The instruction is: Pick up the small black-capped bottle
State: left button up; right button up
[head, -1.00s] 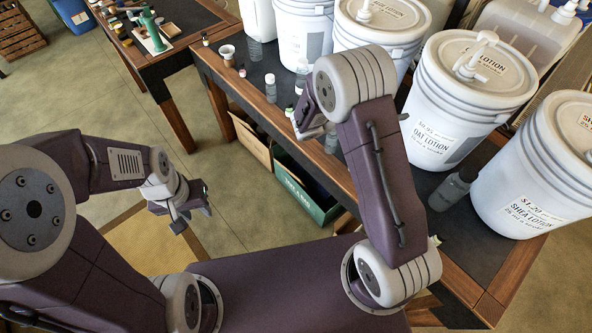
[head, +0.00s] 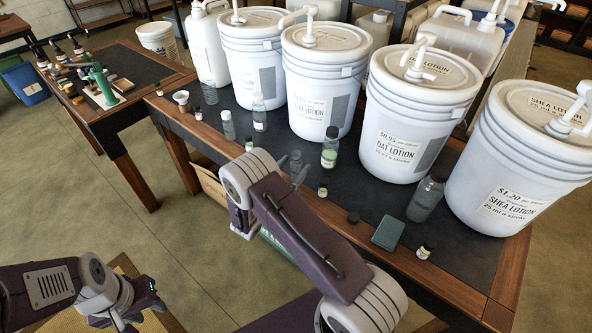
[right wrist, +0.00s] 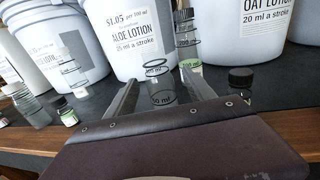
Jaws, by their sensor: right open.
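Several small dark-capped bottles stand on the table, and I cannot tell which one the task means. One (head: 323,187) stands near the front edge beside my right gripper (head: 296,172). Another (head: 427,250), with a pale label, stands further right at the front edge. In the right wrist view a black-capped bottle (right wrist: 240,86) stands just outside the right finger. My right gripper (right wrist: 160,88) is open, with a clear marked container (right wrist: 161,88) showing between its fingers, not visibly gripped. My left gripper (head: 140,306) is low at the left, away from the table, its jaws unclear.
Large white lotion buckets (head: 405,110) with pumps line the table's back. A taller black-capped bottle (head: 329,148), a grey bottle (head: 426,199) and a green box (head: 388,233) stand in front of them. A side table (head: 120,95) is at the left.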

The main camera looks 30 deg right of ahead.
jog(key=x, duration=0.4)
jog(key=shift+d+r, duration=0.1)
jog(key=shift+d, duration=0.05)
jog(key=shift+w+d, duration=0.25)
jog(key=shift+a, duration=0.1)
jog(key=c, duration=0.3)
grip_shut()
